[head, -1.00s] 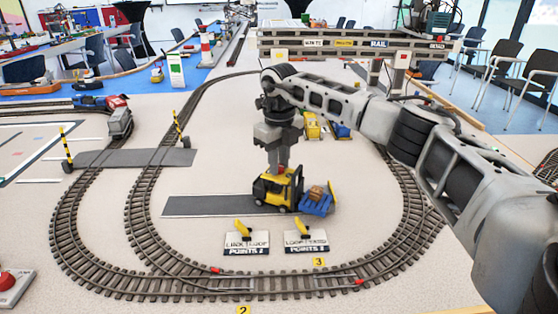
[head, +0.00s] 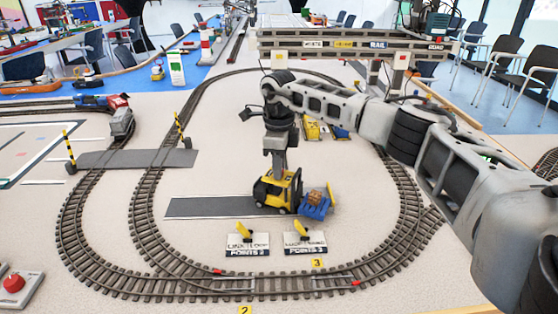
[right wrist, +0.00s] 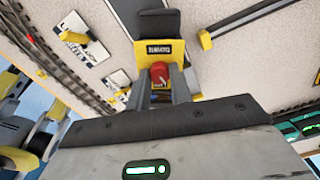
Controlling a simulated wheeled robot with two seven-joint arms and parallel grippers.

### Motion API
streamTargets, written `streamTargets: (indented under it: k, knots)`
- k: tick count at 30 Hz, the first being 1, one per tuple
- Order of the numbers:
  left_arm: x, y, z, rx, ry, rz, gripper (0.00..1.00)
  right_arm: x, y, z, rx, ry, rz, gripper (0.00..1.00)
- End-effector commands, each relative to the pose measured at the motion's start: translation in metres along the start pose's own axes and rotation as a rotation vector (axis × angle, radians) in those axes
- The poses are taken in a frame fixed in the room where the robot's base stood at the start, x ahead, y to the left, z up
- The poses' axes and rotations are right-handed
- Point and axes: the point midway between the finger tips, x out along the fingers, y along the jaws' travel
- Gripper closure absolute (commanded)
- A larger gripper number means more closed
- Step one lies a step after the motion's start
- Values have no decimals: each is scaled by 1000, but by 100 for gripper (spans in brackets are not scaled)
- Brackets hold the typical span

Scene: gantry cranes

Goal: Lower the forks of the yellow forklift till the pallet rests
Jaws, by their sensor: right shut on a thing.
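The yellow forklift (head: 275,191) stands at the right end of a dark grey strip inside the track loop. A blue pallet (head: 314,209) with a small brown load (head: 315,196) is at its fork side, to the right. I cannot tell whether the pallet touches the table. My right gripper (head: 279,171) points down at the top of the forklift. In the right wrist view its fingers (right wrist: 160,82) are shut on the forklift's red knob (right wrist: 159,70). The forks are not clearly visible. My left gripper is not in view.
Two lever signs (head: 247,242) stand just in front of the forklift. The track loop (head: 142,215) surrounds this area. A grey gantry (head: 350,46) spans the back, with another yellow vehicle (head: 311,130) near it. The grey strip (head: 215,207) left of the forklift is clear.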

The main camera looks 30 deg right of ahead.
Motion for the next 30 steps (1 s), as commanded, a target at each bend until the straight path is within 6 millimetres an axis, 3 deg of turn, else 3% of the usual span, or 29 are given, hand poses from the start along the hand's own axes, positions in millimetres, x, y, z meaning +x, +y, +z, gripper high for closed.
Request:
streamTargets:
  k: [9,30]
  knots:
    - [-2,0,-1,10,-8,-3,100,-2,0,1,-202,-3,-1,100]
    - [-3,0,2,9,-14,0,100,-1,0,0,-206,-3,-2,100]
